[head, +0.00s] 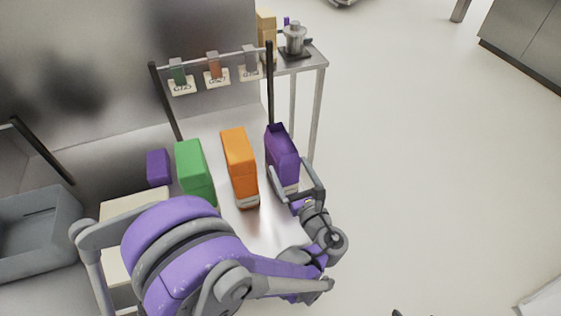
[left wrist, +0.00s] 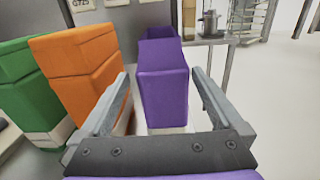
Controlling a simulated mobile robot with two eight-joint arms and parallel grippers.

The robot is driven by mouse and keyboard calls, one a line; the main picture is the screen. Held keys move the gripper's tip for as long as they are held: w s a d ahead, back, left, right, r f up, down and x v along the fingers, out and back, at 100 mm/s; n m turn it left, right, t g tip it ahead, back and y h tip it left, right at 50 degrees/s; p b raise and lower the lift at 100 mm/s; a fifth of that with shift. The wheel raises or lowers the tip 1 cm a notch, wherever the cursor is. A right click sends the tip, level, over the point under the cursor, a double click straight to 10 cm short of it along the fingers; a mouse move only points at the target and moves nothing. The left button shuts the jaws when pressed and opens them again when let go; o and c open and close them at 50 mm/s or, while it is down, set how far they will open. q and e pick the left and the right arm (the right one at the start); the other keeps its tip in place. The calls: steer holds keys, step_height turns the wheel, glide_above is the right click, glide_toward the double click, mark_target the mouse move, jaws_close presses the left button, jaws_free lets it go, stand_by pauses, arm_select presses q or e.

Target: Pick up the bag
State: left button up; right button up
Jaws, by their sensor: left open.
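A tall purple bag (head: 281,152) stands upright at the right end of a row on the metal counter. It also shows in the middle of the left wrist view (left wrist: 163,88). My left gripper (head: 289,172) is open at the bag's near side. In the left wrist view its two fingers (left wrist: 160,74) appear on either side of the bag, with a visible gap on each side. How far the fingertips reach along the bag is hard to tell. My right gripper is not in view.
An orange bag (head: 239,155) stands close left of the left gripper, then a green bag (head: 194,165) and a small purple block (head: 158,167). A rail with labelled hangers (head: 213,70) runs behind. A grey bin (head: 38,235) is at far left. Open floor lies right.

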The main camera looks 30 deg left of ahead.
mark_target(282, 150)
arm_select(q)
steer(key=x, duration=0.5)
steer(key=p+x, duration=0.1)
steer(key=x, duration=0.1)
steer(key=shift+w+a+f, duration=0.2)
steer(key=shift+w+f, duration=0.15)
steer(key=shift+w, duration=0.05)
steer(key=shift+c, duration=0.3)
steer(key=c, duration=1.4)
steer(key=shift+r, duration=0.1)
